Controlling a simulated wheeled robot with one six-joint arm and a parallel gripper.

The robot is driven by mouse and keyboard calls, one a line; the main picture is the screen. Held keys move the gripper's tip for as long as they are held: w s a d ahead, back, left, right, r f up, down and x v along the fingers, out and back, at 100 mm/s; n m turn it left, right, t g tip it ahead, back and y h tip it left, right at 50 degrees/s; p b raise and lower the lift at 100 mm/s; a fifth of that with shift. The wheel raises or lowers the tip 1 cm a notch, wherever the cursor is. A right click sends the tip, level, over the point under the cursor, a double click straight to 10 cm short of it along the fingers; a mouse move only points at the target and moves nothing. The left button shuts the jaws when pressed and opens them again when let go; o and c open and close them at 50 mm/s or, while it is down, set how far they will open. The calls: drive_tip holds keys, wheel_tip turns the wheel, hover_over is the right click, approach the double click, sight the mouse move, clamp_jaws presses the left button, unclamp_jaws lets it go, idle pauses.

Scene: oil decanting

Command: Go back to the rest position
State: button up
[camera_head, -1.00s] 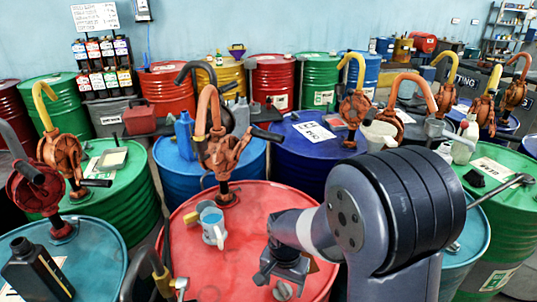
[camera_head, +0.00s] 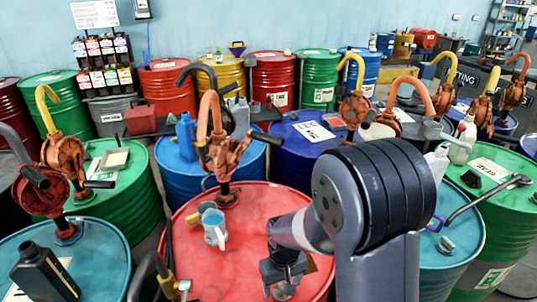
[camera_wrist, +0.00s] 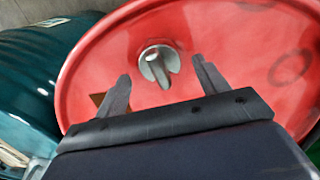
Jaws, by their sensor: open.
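My gripper (camera_wrist: 161,85) is open in the wrist view, its two fingers spread with nothing between them. It points down at the top of the red drum (camera_wrist: 230,45). A grey metal bung cap (camera_wrist: 158,66) on the drum lid shows between and beyond the fingertips. In the head view my gripper (camera_head: 284,285) is above the near side of the red drum (camera_head: 255,215), partly hidden by its own wrist. How far it is above the lid I cannot tell.
A teal drum (camera_head: 462,240) with a wrench is at the right. A black bottle (camera_head: 45,270) stands on another teal drum at the left. Drums with pumps crowd behind.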

drive_tip(key=shift+r+n, duration=0.2)
drive_tip(key=shift+n, duration=0.4)
drive_tip(key=shift+r, duration=1)
